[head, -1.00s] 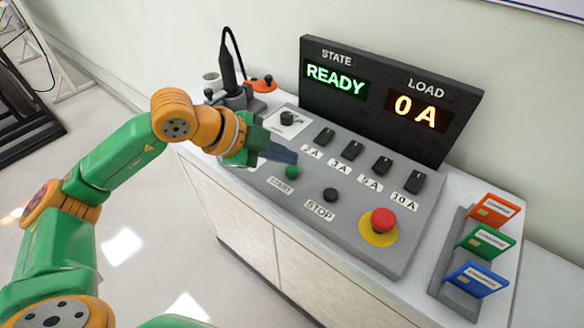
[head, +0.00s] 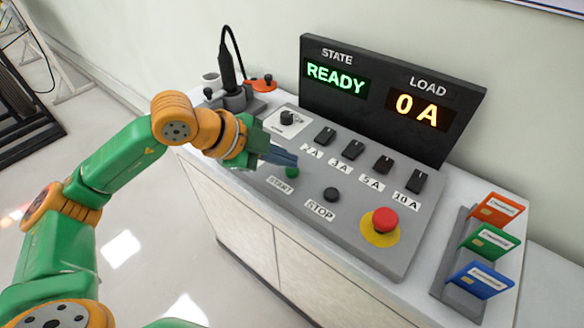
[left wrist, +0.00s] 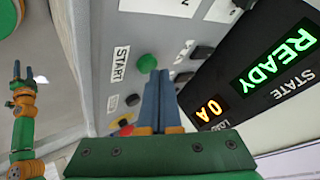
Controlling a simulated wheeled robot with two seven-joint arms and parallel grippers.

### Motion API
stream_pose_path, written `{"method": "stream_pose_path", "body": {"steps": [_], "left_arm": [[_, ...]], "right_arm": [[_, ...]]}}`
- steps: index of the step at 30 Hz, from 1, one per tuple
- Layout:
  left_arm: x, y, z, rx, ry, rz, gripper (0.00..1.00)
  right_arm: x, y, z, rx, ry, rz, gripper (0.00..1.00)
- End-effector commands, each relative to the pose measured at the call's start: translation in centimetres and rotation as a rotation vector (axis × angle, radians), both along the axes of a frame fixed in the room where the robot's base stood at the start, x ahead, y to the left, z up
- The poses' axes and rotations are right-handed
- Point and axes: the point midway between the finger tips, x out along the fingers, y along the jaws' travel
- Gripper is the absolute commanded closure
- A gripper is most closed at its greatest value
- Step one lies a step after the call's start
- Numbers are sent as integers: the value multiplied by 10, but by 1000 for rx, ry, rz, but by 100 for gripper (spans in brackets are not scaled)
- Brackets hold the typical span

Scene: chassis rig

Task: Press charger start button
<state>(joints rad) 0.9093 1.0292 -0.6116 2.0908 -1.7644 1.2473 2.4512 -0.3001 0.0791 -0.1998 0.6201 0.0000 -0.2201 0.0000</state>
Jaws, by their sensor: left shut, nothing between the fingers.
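The green START button (head: 291,172) is on the sloped grey control panel (head: 350,212), above its START label. It also shows in the left wrist view (left wrist: 147,63), just beyond the fingertips. My left gripper (head: 294,161) is shut and empty. Its blue-grey fingers (left wrist: 158,74) point at the panel close to the button; I cannot tell whether they touch it. The state display (head: 337,76) reads READY and the load display (head: 417,107) reads 0 A. My right gripper (left wrist: 23,70) shows small at the left of the left wrist view, its fingers apart.
A black STOP button (head: 331,195) and a red emergency button (head: 384,221) are right of START. Several black switches (head: 353,149) and a rotary knob (head: 287,118) are behind it. A charger plug (head: 230,80) stands at the back left. Coloured cards (head: 488,242) stand at the right.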

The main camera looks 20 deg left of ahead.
Motion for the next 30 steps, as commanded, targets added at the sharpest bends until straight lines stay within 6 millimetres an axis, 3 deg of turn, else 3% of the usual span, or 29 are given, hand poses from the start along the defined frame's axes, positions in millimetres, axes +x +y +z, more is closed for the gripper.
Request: {"method": "stream_pose_path", "body": {"steps": [30], "left_arm": [[0,0,-6,0,1,-1,100]], "right_arm": [[0,-1,-6,-1,0,1,50]]}}
